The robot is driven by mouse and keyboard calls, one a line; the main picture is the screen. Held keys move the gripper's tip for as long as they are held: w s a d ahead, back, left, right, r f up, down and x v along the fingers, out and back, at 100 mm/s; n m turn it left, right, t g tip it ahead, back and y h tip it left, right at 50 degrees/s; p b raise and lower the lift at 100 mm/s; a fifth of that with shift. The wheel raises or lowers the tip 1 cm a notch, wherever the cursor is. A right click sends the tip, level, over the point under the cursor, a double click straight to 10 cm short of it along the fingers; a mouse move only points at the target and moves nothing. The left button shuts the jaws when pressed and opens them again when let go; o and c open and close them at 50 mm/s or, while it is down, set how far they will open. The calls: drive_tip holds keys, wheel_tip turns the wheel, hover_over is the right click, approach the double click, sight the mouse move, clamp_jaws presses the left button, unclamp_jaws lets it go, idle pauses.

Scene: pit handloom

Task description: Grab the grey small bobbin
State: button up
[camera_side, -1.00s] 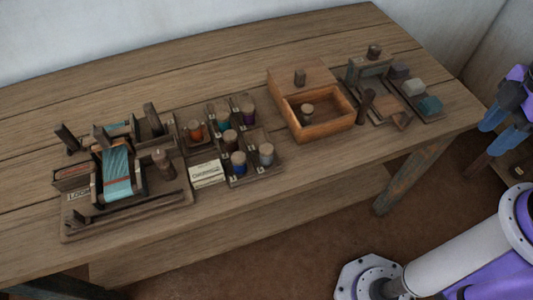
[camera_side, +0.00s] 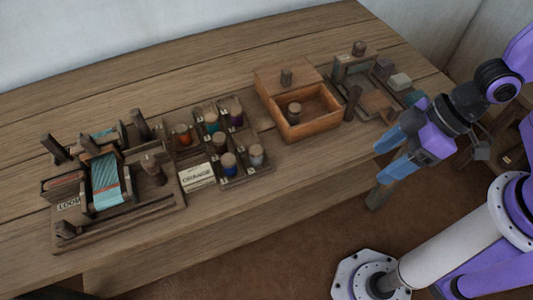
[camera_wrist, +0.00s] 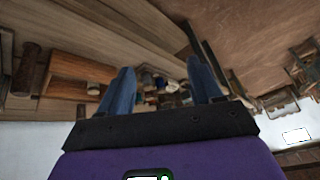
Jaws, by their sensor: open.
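The small bobbin with a grey top (camera_side: 256,155) stands upright in the front right compartment of the dark bobbin tray (camera_side: 262,171). A blue bobbin (camera_side: 229,163) stands to its left. My gripper (camera_side: 380,163) is open and empty, right of the tray and near the table's front edge, well apart from the bobbins. In the wrist view my gripper (camera_wrist: 160,68) has its two blue fingers spread, with small, blurred bobbins far off between them. I cannot surely pick out the grey one there.
An open wooden box (camera_side: 320,128) with a bobbin (camera_side: 294,112) inside stands between the tray and my gripper. A dark post (camera_side: 352,103) rises beside it. The table's front strip is clear.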

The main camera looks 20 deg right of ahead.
drive_tip(key=w+a+f+m+t+y, duration=0.1)
drive_tip(key=w+a+f+t+y, duration=0.1)
drive_tip(key=w+a+f+t, duration=0.15)
drive_tip(key=t+y, duration=0.1)
drive_tip(key=t, duration=0.2)
approach(261, 151)
drive_tip(key=shift+m, duration=0.4)
drive_tip(key=shift+x, duration=4.9)
drive_tip(key=c, duration=1.1)
